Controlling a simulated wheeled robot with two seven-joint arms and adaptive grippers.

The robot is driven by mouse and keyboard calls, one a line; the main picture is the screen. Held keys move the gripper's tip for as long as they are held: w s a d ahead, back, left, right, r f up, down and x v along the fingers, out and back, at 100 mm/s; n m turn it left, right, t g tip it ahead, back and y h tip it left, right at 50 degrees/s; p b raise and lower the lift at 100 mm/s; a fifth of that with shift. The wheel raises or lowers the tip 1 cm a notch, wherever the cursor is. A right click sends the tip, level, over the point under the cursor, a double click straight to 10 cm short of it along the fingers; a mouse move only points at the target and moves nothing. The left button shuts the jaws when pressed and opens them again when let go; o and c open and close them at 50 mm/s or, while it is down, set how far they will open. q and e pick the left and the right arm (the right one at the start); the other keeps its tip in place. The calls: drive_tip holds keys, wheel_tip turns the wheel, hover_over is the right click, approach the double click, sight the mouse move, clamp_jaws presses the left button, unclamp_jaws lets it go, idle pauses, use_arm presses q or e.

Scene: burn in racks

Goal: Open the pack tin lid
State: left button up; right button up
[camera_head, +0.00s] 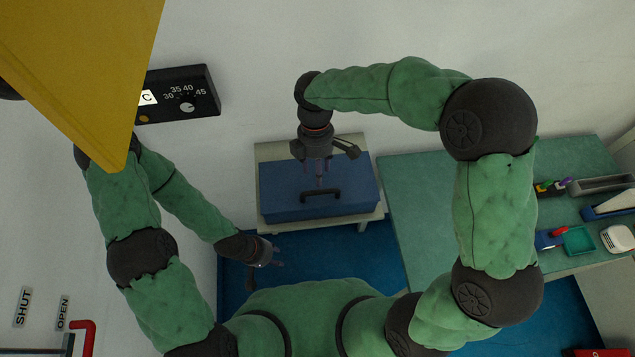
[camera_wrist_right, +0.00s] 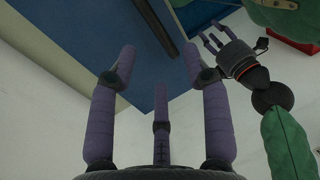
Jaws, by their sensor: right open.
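The pack tin (camera_head: 355,198) is a blue box on a small pale stand, and its lid looks closed. A dark bar handle (camera_head: 333,193) lies along its near side. My right gripper (camera_head: 319,172) points down over the tin, just behind the handle, with its fingers apart and empty. In the right wrist view my open right gripper (camera_wrist_right: 158,62) faces a blue surface (camera_wrist_right: 90,30) crossed by a dark bar; I cannot tell whether they touch. My left gripper (camera_head: 276,257) is open and empty, low in front of the stand's left corner; it also shows in the wrist view (camera_wrist_right: 215,38).
A green table (camera_head: 420,200) stands right of the tin, with trays and small tools on its right side. A black dial box (camera_head: 180,93) is on the wall at the left. A yellow panel (camera_head: 80,60) blocks the upper left. A red handle (camera_head: 86,335) is at lower left.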

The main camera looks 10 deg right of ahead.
drive_tip(key=f, duration=0.4)
drive_tip(key=s+f, duration=0.1)
drive_tip(key=f, duration=0.2)
clamp_jaws()
